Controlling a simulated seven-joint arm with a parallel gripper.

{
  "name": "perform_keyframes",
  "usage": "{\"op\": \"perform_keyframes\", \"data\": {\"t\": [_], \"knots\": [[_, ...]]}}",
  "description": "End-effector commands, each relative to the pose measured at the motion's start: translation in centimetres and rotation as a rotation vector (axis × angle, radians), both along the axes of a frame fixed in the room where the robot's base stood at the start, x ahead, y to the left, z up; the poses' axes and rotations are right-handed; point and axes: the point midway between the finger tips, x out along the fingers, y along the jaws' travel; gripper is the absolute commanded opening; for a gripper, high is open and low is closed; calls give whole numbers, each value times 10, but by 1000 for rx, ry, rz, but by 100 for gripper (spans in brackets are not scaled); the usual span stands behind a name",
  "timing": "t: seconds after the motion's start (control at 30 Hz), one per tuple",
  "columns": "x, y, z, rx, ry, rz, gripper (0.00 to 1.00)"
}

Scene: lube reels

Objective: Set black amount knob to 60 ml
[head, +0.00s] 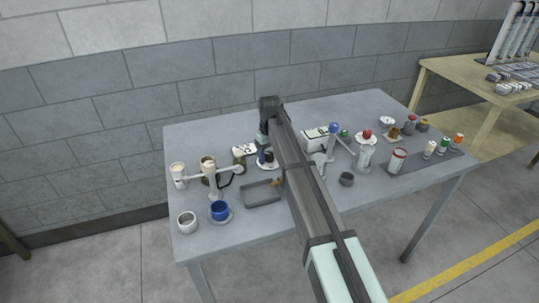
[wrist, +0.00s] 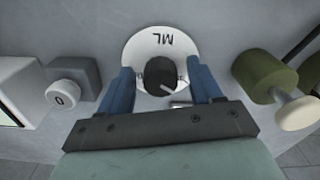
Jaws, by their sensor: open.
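The black amount knob (wrist: 160,74) sits on a round white dial (wrist: 135,50) marked "ML", which reads upside down in the wrist view. A pale pointer (wrist: 172,87) shows at the knob's lower right side. The scale numbers cannot be read. My gripper (wrist: 159,72) has its blue fingers on both sides of the knob, with visible gaps, so it is open around the knob without gripping it. In the head view the white dial (head: 268,166) lies on the table below my gripper (head: 265,156), small and partly hidden.
In the wrist view, a grey block with a white "0" knob (wrist: 63,94) is left and an olive cylinder with a cream knob (wrist: 296,112) is right.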

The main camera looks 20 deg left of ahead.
Motion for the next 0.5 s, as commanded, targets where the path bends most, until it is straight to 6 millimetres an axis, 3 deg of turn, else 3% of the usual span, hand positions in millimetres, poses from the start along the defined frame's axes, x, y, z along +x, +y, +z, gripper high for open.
{"op": "perform_keyframes", "data": {"t": [0.17, 0.5], "knots": [[0, 0, 0, 0, 0, 0, 64], [0, 0, 0, 0, 0, 0, 33]]}}
